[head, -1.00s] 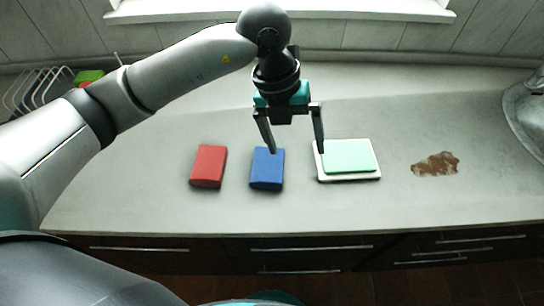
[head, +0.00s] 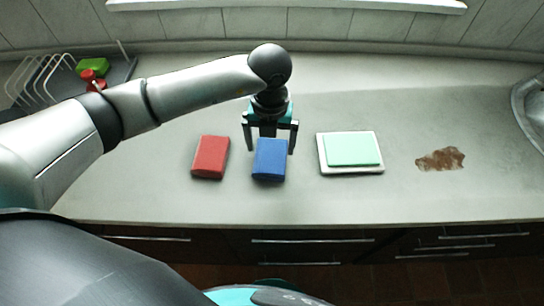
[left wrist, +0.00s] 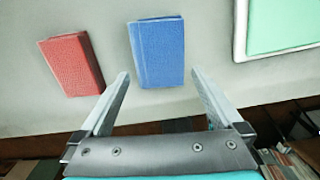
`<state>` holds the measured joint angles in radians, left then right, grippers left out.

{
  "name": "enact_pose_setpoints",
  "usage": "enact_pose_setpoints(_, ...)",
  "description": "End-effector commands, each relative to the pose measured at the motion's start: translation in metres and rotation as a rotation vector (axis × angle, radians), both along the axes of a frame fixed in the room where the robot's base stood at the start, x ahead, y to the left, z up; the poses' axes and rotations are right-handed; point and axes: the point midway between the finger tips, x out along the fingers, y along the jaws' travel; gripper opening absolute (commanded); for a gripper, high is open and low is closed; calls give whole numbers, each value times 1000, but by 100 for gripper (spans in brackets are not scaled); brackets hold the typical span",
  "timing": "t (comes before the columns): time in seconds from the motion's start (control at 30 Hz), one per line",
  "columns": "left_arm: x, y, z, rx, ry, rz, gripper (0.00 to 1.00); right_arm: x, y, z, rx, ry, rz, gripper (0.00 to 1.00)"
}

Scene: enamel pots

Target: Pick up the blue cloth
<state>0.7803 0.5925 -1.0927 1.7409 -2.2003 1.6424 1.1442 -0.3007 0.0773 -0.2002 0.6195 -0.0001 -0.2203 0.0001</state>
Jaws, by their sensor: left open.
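The blue cloth (head: 270,160), a folded block, lies on the grey counter between the red cloth and the white tray. It also shows in the left wrist view (left wrist: 158,52), at the top middle. My left gripper (head: 270,148) is open and empty, with its fingers on either side of the blue cloth in the head view. In the left wrist view the open fingertips (left wrist: 159,74) flank the near end of the cloth, with gaps on both sides. Its height above the cloth is hard to tell. My right gripper is in neither view.
A folded red cloth (head: 210,157) lies just left of the blue one. A green cloth (head: 352,149) lies on a white tray (head: 323,168) to the right. A brown stain (head: 440,159) is further right. A dish rack (head: 50,80) stands back left.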

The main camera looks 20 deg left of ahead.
Motion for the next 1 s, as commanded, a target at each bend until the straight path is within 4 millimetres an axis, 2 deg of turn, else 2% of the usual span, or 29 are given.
enact_pose_setpoints(0.2,1,-2,-34,-1,5,0,100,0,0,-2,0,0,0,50)
enact_pose_setpoints(0.3,1,-2,-44,0,2,-1,100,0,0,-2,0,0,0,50)
enact_pose_setpoints(0.57,2,-2,-46,-1,1,-2,100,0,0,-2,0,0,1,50)
enact_pose_setpoints(1.0,2,-2,-46,-1,1,-1,53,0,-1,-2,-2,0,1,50)
